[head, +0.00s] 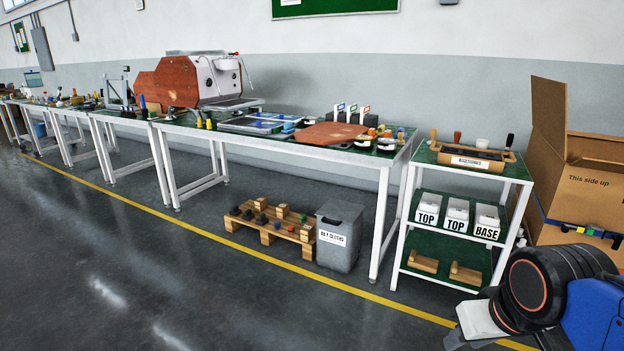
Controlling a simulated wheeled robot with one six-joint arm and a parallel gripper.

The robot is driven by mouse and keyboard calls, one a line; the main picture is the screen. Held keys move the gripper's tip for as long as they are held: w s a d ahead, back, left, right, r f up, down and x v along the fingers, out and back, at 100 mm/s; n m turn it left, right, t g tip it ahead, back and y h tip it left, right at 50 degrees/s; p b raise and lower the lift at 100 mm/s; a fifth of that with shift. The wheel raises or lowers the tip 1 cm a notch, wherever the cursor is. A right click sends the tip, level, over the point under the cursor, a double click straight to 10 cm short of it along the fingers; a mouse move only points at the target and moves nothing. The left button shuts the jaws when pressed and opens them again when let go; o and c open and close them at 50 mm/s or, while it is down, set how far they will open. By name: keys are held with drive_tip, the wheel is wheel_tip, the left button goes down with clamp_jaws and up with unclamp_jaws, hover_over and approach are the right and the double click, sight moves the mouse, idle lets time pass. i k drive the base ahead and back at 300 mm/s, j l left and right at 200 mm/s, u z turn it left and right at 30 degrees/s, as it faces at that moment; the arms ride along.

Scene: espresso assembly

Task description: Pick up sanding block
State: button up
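I cannot make out for certain which thing is the sanding block. Small orange, black and yellow items (372,133) sit at the right end of the long green-topped table (270,142), too small to identify. Two light wooden pieces (424,263) (466,273) with a raised end lie on the bottom shelf of the white cart (410,215). Several small blocks (283,210) lie on a wooden pallet under the table. Part of my arm shows at the lower right.
The cart holds a labelled tray (477,160) on top and white TOP and BASE bins (457,216) below. A grey bin (339,237) stands under the table. An open cardboard box (588,195) is at right. The floor before the yellow line is clear.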

sight(372, 131)
drive_tip(key=i+j+z, duration=0.5)
drive_tip(key=i+j, duration=0.85)
drive_tip(key=i, duration=0.05)
